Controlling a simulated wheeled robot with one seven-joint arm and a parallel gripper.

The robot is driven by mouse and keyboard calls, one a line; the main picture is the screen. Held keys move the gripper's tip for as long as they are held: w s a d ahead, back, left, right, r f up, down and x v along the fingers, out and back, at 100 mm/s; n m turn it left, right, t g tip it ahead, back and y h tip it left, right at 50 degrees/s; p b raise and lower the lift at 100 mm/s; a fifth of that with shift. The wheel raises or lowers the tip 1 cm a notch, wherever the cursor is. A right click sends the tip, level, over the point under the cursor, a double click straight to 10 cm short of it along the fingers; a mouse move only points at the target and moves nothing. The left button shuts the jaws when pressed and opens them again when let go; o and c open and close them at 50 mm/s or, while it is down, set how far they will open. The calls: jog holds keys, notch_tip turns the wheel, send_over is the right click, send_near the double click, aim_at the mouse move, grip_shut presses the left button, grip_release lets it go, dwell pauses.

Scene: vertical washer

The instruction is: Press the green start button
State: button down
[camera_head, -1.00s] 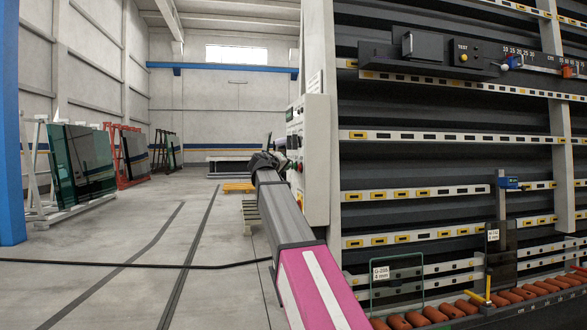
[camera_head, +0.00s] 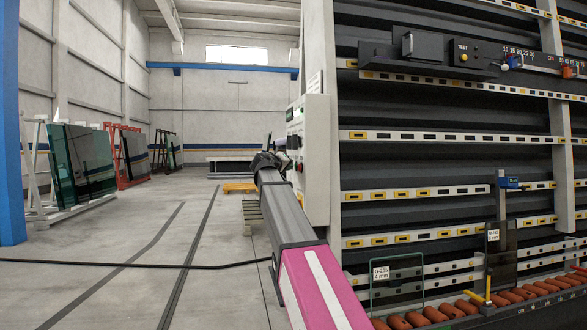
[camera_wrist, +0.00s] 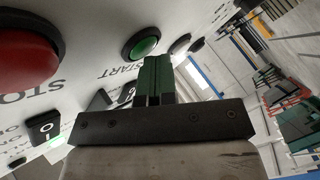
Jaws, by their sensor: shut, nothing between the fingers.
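The green start button (camera_wrist: 143,44) sits in a dark round bezel on the white panel in the wrist view, with the word START printed near it. My gripper (camera_wrist: 155,62) is shut and empty. Its fingertips appear just below the green button in that view; I cannot tell whether they touch the panel. In the head view my gripper (camera_head: 266,160) is at the left side of the control box (camera_head: 316,155), and the green button cannot be made out there.
The washer rack (camera_head: 440,170) with rollers stands at right. Glass racks (camera_head: 80,165) stand far left. The floor between is mostly clear, with a cable across it.

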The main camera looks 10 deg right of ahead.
jog(key=shift+a, duration=0.9)
